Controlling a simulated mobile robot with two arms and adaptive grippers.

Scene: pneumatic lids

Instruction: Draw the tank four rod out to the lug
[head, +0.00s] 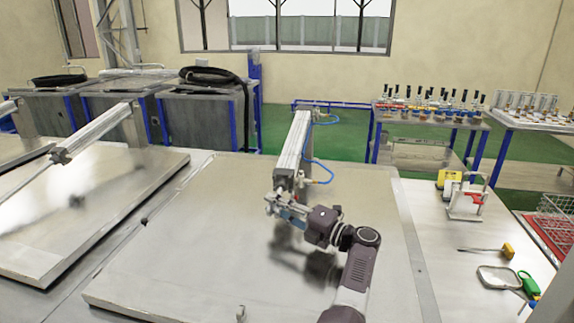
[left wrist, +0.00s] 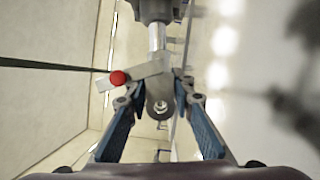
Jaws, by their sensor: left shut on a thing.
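The tank four cylinder (head: 293,150) is a long silver body above the large metal lid (head: 240,215), with a blue hose at its side. My left gripper (head: 283,207) is at its near end, shut on the rod's end piece. In the left wrist view, a short bright rod (left wrist: 157,38) comes out of the dark cylinder end and carries a grey rod end (left wrist: 159,98) between the blue fingers. A red-tipped pin or knob (left wrist: 117,77) sits beside it. A small lug (head: 240,313) stands near the lid's front edge, apart from the rod end. My right gripper is not in view.
A neighbouring lid (head: 80,220) on the left has its own cylinder (head: 95,132) with a long rod out. On the right bench lie a screwdriver (head: 490,250), a green-handled tool (head: 528,283) and a wire basket (head: 560,215). The lid's front is clear.

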